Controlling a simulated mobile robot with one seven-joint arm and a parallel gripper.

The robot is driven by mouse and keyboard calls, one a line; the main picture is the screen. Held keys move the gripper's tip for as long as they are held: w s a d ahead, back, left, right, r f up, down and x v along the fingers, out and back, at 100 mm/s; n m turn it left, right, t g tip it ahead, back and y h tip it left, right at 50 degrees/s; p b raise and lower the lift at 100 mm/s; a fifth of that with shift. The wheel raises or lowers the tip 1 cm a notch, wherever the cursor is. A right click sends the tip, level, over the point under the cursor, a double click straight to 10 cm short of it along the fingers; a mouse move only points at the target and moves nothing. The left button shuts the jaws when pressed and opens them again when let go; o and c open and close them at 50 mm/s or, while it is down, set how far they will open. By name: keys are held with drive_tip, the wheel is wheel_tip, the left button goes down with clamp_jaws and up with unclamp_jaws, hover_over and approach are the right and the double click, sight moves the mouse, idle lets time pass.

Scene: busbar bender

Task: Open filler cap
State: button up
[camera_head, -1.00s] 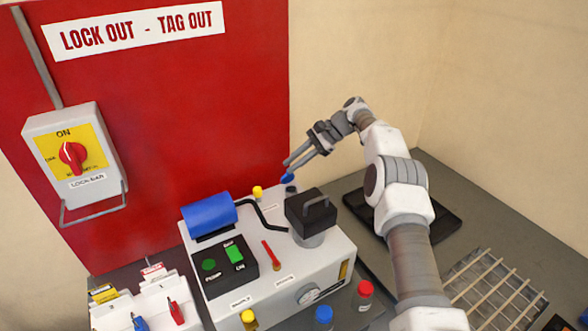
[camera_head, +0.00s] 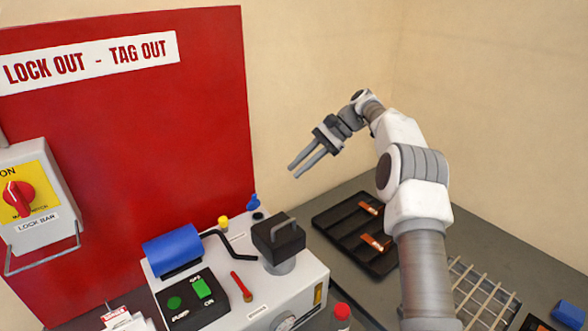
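The blue filler cap (camera_head: 253,201) stands raised at the back edge of the machine (camera_head: 295,278). Next to it is the dark round filler opening (camera_head: 258,216), which looks uncovered; the cap's hinge is too small to make out. My gripper (camera_head: 294,171) is up and to the right of the cap in the picture, clear of it. Its two fingers point down-left with a visible gap between them and nothing in it.
A black block with a handle (camera_head: 279,239), a yellow cap (camera_head: 223,222), a blue cylinder (camera_head: 172,250) and a red lever (camera_head: 242,286) are on the machine. A black tray (camera_head: 330,221) with copper pieces lies right. The red board (camera_head: 130,150) stands behind.

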drive_tip(key=shift+a, duration=0.2)
clamp_jaws()
drive_tip(key=m+t+h+b, duration=0.2)
drive_tip(key=m+t+h, duration=0.2)
drive_tip(key=m, duration=0.9)
approach(254, 202)
drive_tip(key=s+r, duration=0.2)
drive_tip(key=s, duration=0.3)
drive_tip(key=s+d+m+t+h+b, duration=0.1)
drive_tip(key=s+d+m+t+h, duration=0.15)
drive_tip(key=m, duration=0.45)
drive_tip(key=shift+t, duration=0.35)
drive_tip(key=x, duration=0.6)
drive_tip(key=b+x, duration=0.1)
drive_tip(key=x, duration=0.2)
drive_tip(key=shift+s+a+f, duration=0.2)
drive_tip(key=shift+a+f, duration=0.15)
drive_tip(key=shift+w+a+r+p, duration=0.35)
drive_tip(key=shift+w+a, duration=0.2)
drive_tip(key=shift+w, duration=0.25)
drive_tip(key=shift+w+a+r+p, duration=0.2)
drive_tip(key=shift+w+a+r, duration=0.3)
drive_tip(key=shift+w, duration=0.3)
